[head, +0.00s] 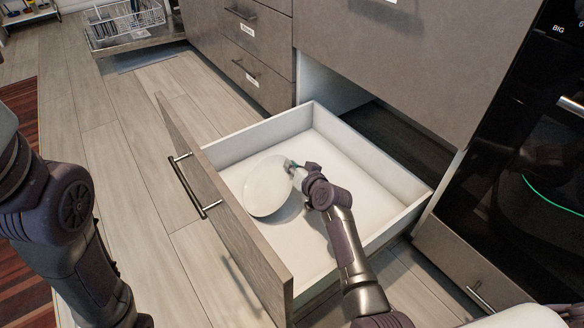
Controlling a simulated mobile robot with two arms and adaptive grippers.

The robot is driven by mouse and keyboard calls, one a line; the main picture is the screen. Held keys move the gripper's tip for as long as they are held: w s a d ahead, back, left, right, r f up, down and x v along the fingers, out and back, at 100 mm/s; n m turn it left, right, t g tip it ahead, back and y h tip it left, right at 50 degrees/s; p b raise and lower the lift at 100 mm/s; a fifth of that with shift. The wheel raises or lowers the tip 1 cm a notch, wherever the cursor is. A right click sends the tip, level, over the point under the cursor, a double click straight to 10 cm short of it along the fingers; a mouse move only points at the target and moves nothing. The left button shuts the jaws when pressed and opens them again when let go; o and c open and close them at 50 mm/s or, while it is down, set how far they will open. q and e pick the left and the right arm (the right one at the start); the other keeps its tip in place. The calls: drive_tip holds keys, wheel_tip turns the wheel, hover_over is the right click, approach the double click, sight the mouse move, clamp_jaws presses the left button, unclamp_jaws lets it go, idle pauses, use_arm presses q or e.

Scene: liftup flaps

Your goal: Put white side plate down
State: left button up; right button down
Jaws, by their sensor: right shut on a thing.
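The white side plate (267,187) is in the middle of the view, tilted, inside the open drawer (330,238). My right gripper (291,167) is shut on the plate's right rim. A shadow shows beside the plate on the white drawer floor; I cannot tell whether its lower edge touches the floor. My left arm comes in at the left edge, and its gripper is not in view.
The drawer front with its bar handle (194,187) stands out over the wood floor (150,180). Drawer walls surround the plate. A black oven (520,170) is at right. A dish rack (125,22) stands at the far upper left. The rest of the drawer looks empty.

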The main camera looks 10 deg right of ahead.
drive_tip(key=c, duration=1.3)
unclamp_jaws()
drive_tip(key=shift+r, duration=0.1)
